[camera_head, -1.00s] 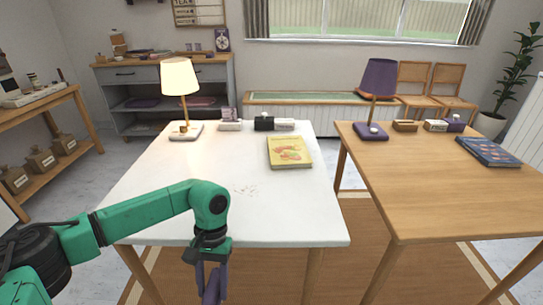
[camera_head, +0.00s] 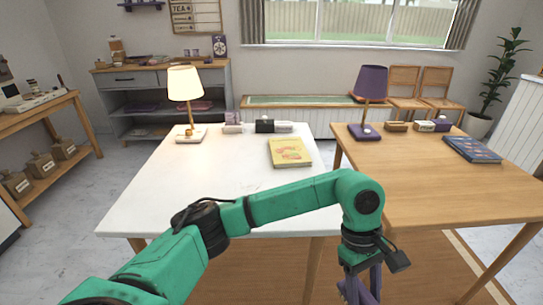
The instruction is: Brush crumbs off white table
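The white table (camera_head: 190,185) stands at the centre, its front partly hidden by my green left arm. I cannot make out crumbs on the part that shows; any behind the arm are hidden. My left gripper (camera_head: 361,290) points down at the bottom edge of the view, right of the white table's front right corner and in front of the wooden table. Its purple fingers are cut off by the frame, so I cannot tell whether they are open or hold anything. No brush can be made out. My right gripper is not in view.
On the white table stand a lit lamp (camera_head: 186,95), a yellow book (camera_head: 289,152) and a black box (camera_head: 265,126). The wooden table (camera_head: 430,185) on the right bears a purple lamp (camera_head: 371,85) and a blue book (camera_head: 472,149). A narrow gap separates the tables.

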